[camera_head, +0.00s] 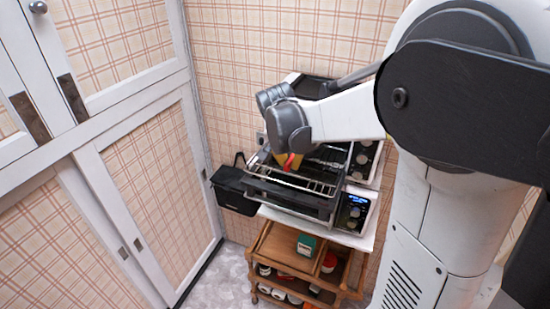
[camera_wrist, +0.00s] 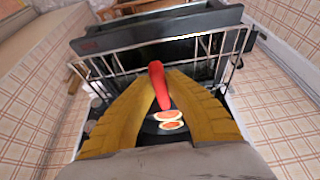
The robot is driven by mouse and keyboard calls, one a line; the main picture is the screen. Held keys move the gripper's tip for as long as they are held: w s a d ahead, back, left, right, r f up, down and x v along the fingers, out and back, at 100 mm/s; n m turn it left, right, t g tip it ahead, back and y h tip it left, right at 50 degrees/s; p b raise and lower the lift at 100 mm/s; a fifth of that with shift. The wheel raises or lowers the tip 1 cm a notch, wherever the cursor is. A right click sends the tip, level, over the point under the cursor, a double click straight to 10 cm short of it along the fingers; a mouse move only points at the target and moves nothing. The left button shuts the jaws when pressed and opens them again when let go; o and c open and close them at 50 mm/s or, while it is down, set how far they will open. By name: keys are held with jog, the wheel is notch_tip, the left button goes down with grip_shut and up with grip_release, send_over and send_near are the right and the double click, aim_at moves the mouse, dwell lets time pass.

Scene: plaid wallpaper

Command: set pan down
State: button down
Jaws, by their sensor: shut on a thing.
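My gripper (camera_head: 284,158) is over the wire rack (camera_head: 318,187) of an open oven on the cart. In the wrist view, its yellow fingers (camera_wrist: 158,78) are shut on a red handle (camera_wrist: 157,80). The handle belongs to a dark pan (camera_wrist: 150,128), partly hidden by the fingers. Two round pinkish slices (camera_wrist: 168,116) lie on the pan. The wire rack (camera_wrist: 100,66) shows beyond the fingers in the wrist view. I cannot tell whether the pan touches the rack.
The oven's control panel (camera_head: 354,211) is at its right. A black box-like item (camera_head: 233,190) sits left of it. A wooden cart (camera_head: 270,245) below holds a green box (camera_head: 306,245) and several jars. White plaid-panelled cabinets (camera_head: 140,180) stand at the left.

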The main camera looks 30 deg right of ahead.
jog(key=shift+f, duration=1.5)
jog(key=c, duration=1.5)
grip_release()
jog(key=shift+c, duration=0.2)
jog(key=s+v, duration=0.1)
jog(key=v, duration=1.1)
jog(key=s+a+f+n+t+y, duration=0.1)
jog(key=s+a+n+t, duration=0.1)
jog(key=s+a+n, duration=0.3)
jog(key=s+a+f+n+t+y, duration=0.2)
jog(key=s+a+n, duration=0.3)
jog(key=s+a, duration=0.2)
jog(key=s, duration=0.2)
jog(key=shift+s+a+f+y, duration=0.3)
